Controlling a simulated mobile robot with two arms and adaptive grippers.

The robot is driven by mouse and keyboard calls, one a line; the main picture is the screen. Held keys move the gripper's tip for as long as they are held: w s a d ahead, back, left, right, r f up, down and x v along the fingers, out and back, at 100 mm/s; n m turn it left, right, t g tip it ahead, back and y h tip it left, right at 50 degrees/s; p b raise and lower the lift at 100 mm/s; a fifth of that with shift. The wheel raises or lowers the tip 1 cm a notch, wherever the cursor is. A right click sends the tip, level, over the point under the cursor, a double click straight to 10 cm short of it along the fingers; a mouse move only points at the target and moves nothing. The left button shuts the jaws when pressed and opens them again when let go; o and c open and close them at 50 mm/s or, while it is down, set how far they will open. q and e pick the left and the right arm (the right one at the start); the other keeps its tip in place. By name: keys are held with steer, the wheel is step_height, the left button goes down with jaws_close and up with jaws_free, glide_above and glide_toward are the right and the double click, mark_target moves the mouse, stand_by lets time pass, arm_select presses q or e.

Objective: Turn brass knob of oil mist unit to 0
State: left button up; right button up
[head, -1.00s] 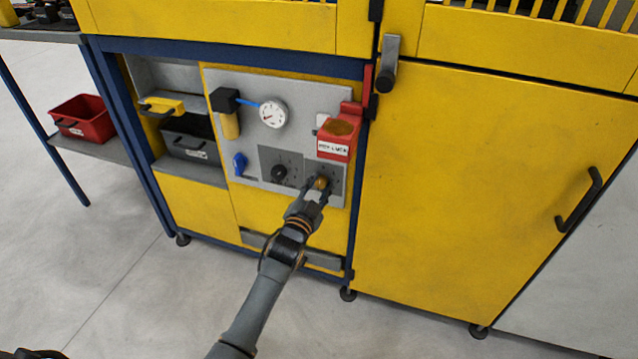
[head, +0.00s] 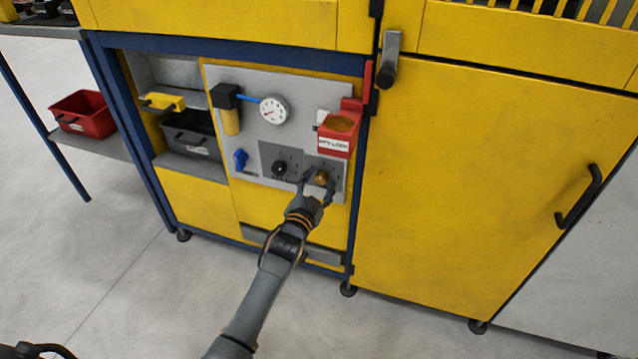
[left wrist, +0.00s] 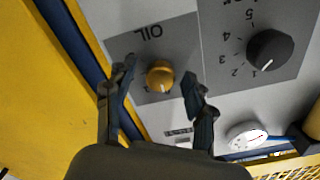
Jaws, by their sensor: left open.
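The brass knob (head: 321,178) sits on a dark dial plate at the lower right of the grey panel (head: 305,105). It also shows in the left wrist view (left wrist: 160,78), beside the upside-down word OIL, with a small pale mark near its lower edge. The dial numbers around it are too unclear to read. My left gripper (head: 318,186) is open, with its fingers spread on either side of the brass knob. In the left wrist view the open fingers (left wrist: 158,93) show a gap to the knob on both sides. My right gripper is not in view.
A black knob (left wrist: 270,50) with a numbered dial sits beside the brass one. A red box (head: 338,136) is above the brass knob. A gauge (head: 273,110) and a blue valve handle (head: 240,159) are on the panel. A yellow door (head: 470,190) stands to the right.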

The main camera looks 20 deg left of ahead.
arm_select(q)
steer(key=s, duration=1.2)
steer(key=shift+a, duration=0.2)
